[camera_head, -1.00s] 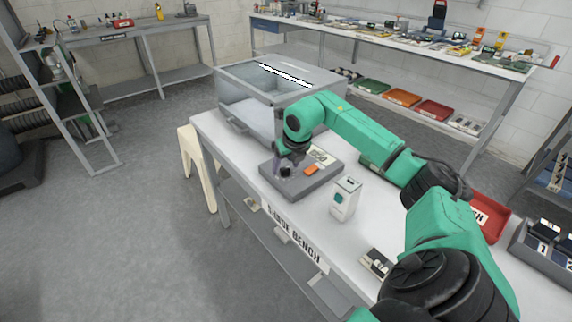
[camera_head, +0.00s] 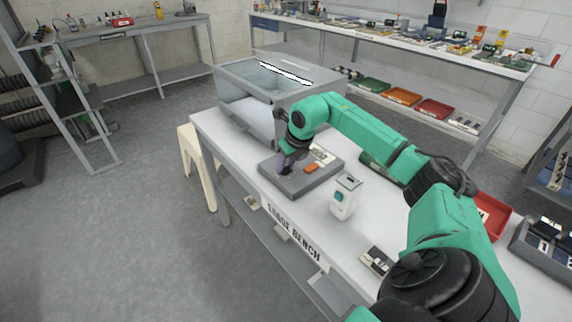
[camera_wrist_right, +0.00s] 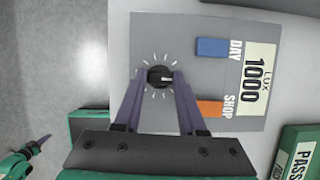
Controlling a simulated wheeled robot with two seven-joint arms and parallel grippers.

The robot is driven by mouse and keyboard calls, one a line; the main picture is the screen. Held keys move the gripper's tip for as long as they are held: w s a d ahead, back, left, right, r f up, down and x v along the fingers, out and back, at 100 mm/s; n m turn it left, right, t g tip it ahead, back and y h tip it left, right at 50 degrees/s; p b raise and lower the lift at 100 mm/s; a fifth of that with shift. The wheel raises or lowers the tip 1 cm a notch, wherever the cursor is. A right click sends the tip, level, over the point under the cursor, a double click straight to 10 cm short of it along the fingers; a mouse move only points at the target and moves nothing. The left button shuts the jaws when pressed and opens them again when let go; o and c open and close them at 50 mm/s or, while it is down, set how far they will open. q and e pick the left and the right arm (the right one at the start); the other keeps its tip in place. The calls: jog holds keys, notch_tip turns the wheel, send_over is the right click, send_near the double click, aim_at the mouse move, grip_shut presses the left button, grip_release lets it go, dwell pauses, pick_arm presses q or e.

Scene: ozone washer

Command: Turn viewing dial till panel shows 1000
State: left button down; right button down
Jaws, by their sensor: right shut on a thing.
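The grey control unit (camera_head: 300,185) lies on the bench in the head view. In the right wrist view its black viewing dial (camera_wrist_right: 160,77) has a white pointer aimed right, inside a ring of white tick marks. A blue DAY key (camera_wrist_right: 212,47) and an orange SHOP key (camera_wrist_right: 210,108) sit beside the dial. My right gripper (camera_wrist_right: 158,84) is shut on the dial, one purple finger on each side. A small green and dark shape, apparently my left gripper (camera_wrist_right: 28,156), shows over the floor; its jaws are unclear.
A glass-topped cabinet (camera_head: 235,78) stands behind the unit. A small white device (camera_head: 345,197) stands to its right on the bench (camera_head: 310,218). A red tray (camera_head: 492,215) is farther right. A PASS sign (camera_wrist_right: 300,155) shows at the wrist view's lower right.

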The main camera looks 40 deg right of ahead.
jog(key=shift+c, duration=2.4)
grip_release()
jog(key=v, duration=1.4)
jog(key=shift+s+r, duration=0.2)
jog(key=shift+r, duration=0.1)
jog(key=shift+f, duration=0.1)
